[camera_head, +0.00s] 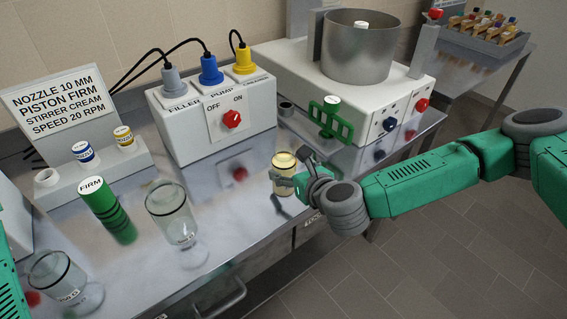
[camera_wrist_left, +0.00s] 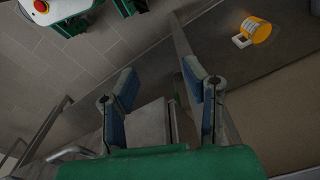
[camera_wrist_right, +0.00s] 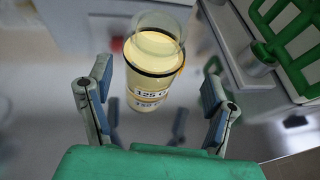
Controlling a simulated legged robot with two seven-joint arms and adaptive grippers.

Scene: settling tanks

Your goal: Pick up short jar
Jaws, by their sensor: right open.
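A small glass jar with cream-coloured contents and a dark ring (camera_head: 284,172) stands on the steel bench in the head view. It shows in the right wrist view (camera_wrist_right: 152,62) with a "125" label, between the spread fingers and ahead of them. My right gripper (camera_head: 296,168) is open beside it at its right; I cannot tell whether it touches. Two clear empty-looking jars stand to the left, one in the middle (camera_head: 172,214) and one at the front left (camera_head: 66,281). My left gripper (camera_wrist_left: 158,80) is open and empty in the left wrist view.
A green FIRM cylinder (camera_head: 105,207) stands by the sign rack (camera_head: 63,118). Behind are the switch box (camera_head: 212,118) and the mixer base with a steel pot (camera_head: 361,55). A green paddle (camera_head: 331,120) stands near the small jar. The bench's front edge is close.

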